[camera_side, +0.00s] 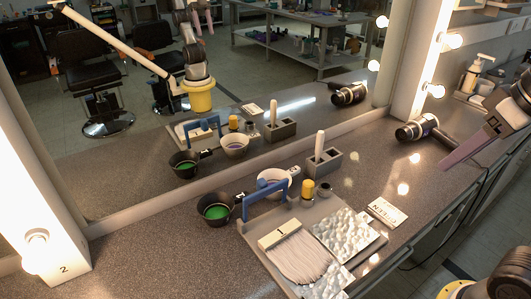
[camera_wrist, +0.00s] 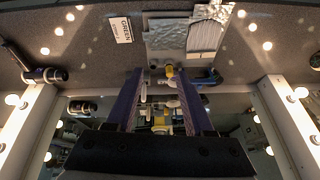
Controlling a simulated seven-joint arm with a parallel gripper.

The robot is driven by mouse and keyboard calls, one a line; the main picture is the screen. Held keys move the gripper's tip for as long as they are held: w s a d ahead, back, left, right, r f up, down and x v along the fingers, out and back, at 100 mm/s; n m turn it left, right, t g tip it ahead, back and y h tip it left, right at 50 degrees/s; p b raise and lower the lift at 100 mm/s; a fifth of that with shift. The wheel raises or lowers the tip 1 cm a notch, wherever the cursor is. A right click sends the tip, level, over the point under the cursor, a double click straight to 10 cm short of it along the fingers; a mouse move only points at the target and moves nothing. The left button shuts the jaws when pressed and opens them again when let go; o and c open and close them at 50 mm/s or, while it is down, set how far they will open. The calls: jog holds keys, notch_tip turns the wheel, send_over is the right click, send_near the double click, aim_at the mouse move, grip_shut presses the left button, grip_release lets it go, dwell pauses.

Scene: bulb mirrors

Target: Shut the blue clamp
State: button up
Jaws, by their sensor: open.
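The blue clamp (camera_side: 266,193) is a raised bar with legs at the back edge of a grey board (camera_side: 303,216). In the side view it stands up off the board, with a gap under its bar. In the wrist view part of the clamp (camera_wrist: 211,78) shows just beyond my right-hand finger, partly hidden. On the board lie a pale hair swatch (camera_side: 300,256) with a cream block and crinkled foil (camera_side: 345,232). My gripper (camera_wrist: 160,76) is open and empty. In the side view only one purple finger (camera_side: 467,150) shows clearly, at the right, well away from the clamp.
A black bowl with green paste (camera_side: 214,209), a white bowl (camera_side: 273,180), a yellow-topped item (camera_side: 308,187) and a grey block holder (camera_side: 324,163) stand near the clamp. A lettered card (camera_side: 387,212) and hair dryer (camera_side: 417,127) are to the right. The mirror repeats these things.

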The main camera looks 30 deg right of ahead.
jog(key=w+a+r+g, duration=0.2)
jog(key=w+r, duration=0.7)
jog(key=w, duration=0.1)
jog(key=n+g, duration=0.1)
jog(key=g, duration=0.4)
send_over(262, 180)
jog(key=w+d, duration=0.2)
notch_tip(262, 180, down, 15)
jog(key=shift+g, duration=0.3)
jog(key=shift+w+a+x, duration=0.25)
jog(key=shift+a+x, duration=0.05)
jog(key=shift+x, duration=2.05)
jog(key=shift+w+a+x, duration=0.3)
jog(key=shift+x, duration=2.1)
jog(key=shift+w+a+x, duration=0.25)
jog(key=shift+a+x, duration=0.05)
jog(key=shift+x, duration=2.05)
jog(key=shift+s+f, duration=0.1)
jog(key=shift+f, duration=0.4)
grip_shut()
